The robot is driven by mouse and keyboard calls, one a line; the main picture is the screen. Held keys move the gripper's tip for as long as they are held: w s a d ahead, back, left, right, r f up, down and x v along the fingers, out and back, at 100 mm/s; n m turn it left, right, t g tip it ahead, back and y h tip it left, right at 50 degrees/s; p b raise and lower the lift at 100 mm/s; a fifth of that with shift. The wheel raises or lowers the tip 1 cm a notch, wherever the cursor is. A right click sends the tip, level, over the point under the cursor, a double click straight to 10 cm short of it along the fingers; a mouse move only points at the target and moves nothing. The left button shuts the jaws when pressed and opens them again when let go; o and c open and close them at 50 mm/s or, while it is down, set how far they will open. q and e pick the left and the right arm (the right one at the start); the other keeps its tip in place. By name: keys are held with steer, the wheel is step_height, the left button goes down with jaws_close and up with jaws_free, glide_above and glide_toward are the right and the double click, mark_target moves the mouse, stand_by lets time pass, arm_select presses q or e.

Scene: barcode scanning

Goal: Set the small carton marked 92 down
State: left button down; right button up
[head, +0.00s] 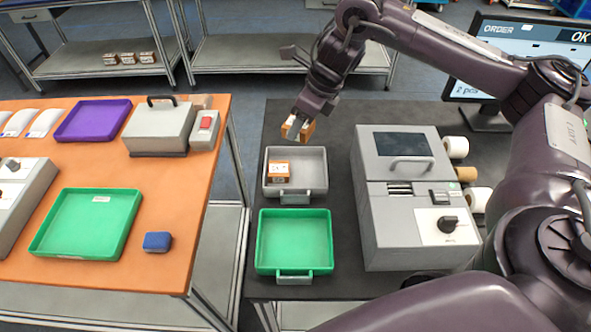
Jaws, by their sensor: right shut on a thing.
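My right gripper (303,122) is shut on a small orange-brown carton (307,131) with a white label. It holds the carton just behind the far rim of the grey tray (318,157). The gap below the carton, if any, is hard to judge. A second small carton (280,165) with a white label lies inside the grey tray, toward its left side. The markings on both cartons are too small to read. My left gripper is not in view.
An empty green tray (293,240) stands in front of the grey tray. A grey machine (409,195) with a handle and knob stands close to the right. White and tan rolls (457,147) lie beyond it. A gap separates the dark table from the orange table (165,242) at left.

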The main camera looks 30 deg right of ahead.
steer(key=d+r+n+y+p, duration=0.1)
steer(key=d+n, duration=0.3)
steer(key=b, duration=0.6)
glide_above(309, 175)
steer(key=d, duration=0.1)
steer(key=shift+n+g, duration=0.3)
steer(key=shift+g, duration=0.1)
steer(key=f, duration=1)
steer(key=s+f, duration=0.1)
steer(key=f, duration=0.4)
steer(key=shift+f, duration=0.7)
step_height(309, 175, down, 3)
steer(key=shift+p, duration=0.45)
steer(key=shift+d+f, duration=0.1)
steer(key=shift+f, duration=0.15)
steer(key=o, duration=1)
steer(key=shift+o, duration=0.2)
